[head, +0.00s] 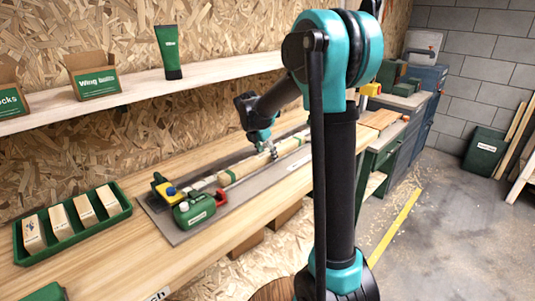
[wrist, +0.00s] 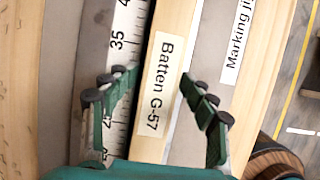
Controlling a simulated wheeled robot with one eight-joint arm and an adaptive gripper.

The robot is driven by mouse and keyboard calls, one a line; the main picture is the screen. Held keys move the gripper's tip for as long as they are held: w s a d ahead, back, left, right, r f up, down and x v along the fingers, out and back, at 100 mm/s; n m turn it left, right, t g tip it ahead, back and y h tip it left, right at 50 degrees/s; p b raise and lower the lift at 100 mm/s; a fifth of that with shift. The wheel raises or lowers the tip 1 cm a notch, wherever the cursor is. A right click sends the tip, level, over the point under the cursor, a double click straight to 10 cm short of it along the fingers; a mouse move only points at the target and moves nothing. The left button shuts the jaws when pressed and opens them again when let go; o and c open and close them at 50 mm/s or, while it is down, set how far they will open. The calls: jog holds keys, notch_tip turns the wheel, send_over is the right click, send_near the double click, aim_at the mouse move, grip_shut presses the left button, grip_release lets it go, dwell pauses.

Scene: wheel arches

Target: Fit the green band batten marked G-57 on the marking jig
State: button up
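The batten marked Batten G-57 (wrist: 165,85) is a pale wooden bar with a white label. It runs up the wrist view beside a white ruler scale (wrist: 122,40). My gripper (wrist: 155,95) is open, with one dark green finger on each side of the batten; the left finger is over the scale and neither clearly grips the wood. In the head view my gripper (head: 270,150) is low over a long pale bar with green bands (head: 230,175) on the grey jig board (head: 178,232). A label reading Marking jig (wrist: 238,42) lies right of the batten.
A green tray (head: 72,240) of wooden blocks is on the bench at left. A shelf (head: 140,90) with boxes and a green tube runs above.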

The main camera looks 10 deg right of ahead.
jog(key=shift+a+r, duration=0.1)
jog(key=v, duration=1.2)
